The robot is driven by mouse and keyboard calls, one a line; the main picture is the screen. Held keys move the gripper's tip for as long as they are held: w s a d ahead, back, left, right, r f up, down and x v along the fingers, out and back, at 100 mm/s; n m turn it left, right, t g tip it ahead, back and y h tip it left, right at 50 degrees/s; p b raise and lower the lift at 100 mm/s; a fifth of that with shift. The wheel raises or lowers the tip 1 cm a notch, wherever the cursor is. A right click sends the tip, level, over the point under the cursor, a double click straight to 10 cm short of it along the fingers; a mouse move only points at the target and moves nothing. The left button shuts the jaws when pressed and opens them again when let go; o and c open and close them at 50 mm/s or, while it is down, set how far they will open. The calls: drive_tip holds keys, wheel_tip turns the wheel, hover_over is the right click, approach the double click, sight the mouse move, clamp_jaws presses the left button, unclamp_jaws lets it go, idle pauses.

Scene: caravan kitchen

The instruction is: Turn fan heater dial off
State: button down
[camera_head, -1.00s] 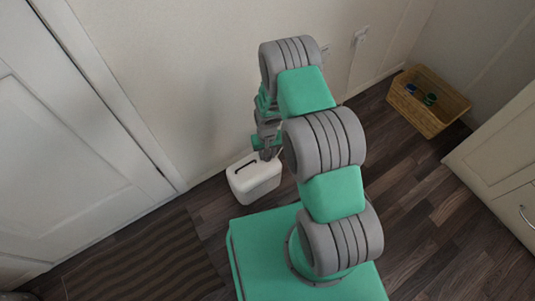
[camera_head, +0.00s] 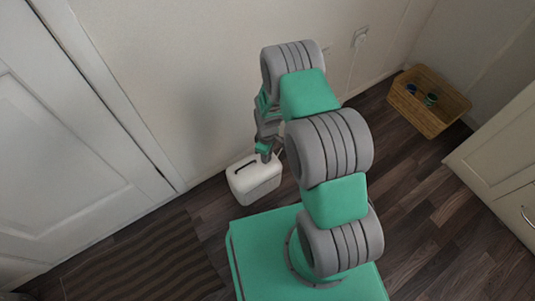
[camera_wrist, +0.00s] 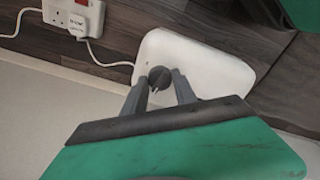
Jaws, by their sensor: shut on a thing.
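The white fan heater (camera_head: 256,183) stands on the floor against the wall, with a dark handle slot on its top. Its top also shows in the wrist view (camera_wrist: 205,65). The round dark grey dial (camera_wrist: 160,76) sits on that top, with a pale pointer mark on it. My gripper (camera_wrist: 161,82) is shut on the dial, one finger on each side. In the head view my gripper (camera_head: 265,158) is over the heater's top, and the dial is hidden there.
A wicker basket (camera_head: 428,102) with small items stands at right by the wall. A striped mat (camera_head: 145,262) lies at left before the white door (camera_head: 75,130). Dark floor is clear at right.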

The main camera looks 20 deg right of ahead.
drive_tip(key=shift+n, duration=1.2)
drive_tip(key=c, duration=1)
unclamp_jaws()
drive_tip(key=shift+o, duration=0.2)
drive_tip(key=shift+r, duration=0.1)
wheel_tip(320, 180, up, 8)
drive_tip(key=p, duration=0.2)
drive_tip(key=shift+f+p, duration=0.2)
drive_tip(key=shift+p, duration=0.15)
